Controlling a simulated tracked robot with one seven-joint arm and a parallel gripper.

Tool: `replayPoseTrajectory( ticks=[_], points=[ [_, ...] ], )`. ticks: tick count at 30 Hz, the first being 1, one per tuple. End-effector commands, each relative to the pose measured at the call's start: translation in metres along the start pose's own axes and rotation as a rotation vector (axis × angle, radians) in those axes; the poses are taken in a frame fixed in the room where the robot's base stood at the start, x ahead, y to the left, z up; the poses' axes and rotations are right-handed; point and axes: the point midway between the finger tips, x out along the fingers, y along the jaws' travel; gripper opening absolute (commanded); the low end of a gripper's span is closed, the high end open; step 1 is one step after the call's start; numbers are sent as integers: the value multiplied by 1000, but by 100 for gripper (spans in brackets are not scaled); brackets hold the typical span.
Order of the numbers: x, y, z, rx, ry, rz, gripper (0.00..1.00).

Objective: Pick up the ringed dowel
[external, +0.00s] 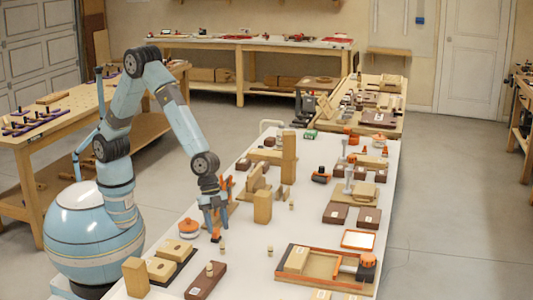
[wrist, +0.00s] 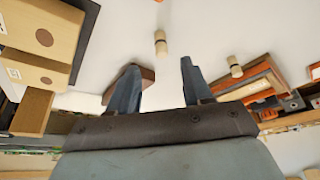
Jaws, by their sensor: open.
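Two small pale wooden dowels show in the wrist view. One dowel (wrist: 160,42) stands beyond the gap between my fingertips, with a darker band near one end. The other dowel (wrist: 235,67) is to the right of the fingers and carries a dark ring. In the external view similar small dowels (external: 222,249) (external: 270,250) (external: 291,205) stand on the white bench; their rings are too small to tell apart. My gripper (wrist: 160,66) is open, with nothing between its fingers. In the external view my gripper (external: 214,225) points down just above the bench's left side.
An orange-lidded pot (external: 188,229) stands left of my gripper, and a tall wood block (external: 262,207) to its right. An orange-edged tray (external: 285,252) lies at the front right. Bench between is partly clear.

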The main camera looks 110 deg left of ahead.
Motion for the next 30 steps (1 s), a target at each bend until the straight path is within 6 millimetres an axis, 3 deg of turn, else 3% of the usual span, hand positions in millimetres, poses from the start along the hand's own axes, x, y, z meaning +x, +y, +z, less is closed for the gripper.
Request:
replayPoseTrajectory(
  ticks=[4,14,24,30],
  points=[
    [19,0,0,0,-2,1,50],
    [35,0,0,1,-1,1,50],
    [76,-2,1,0,-1,1,50],
    [79,-2,0,0,0,0,50]
  ],
)
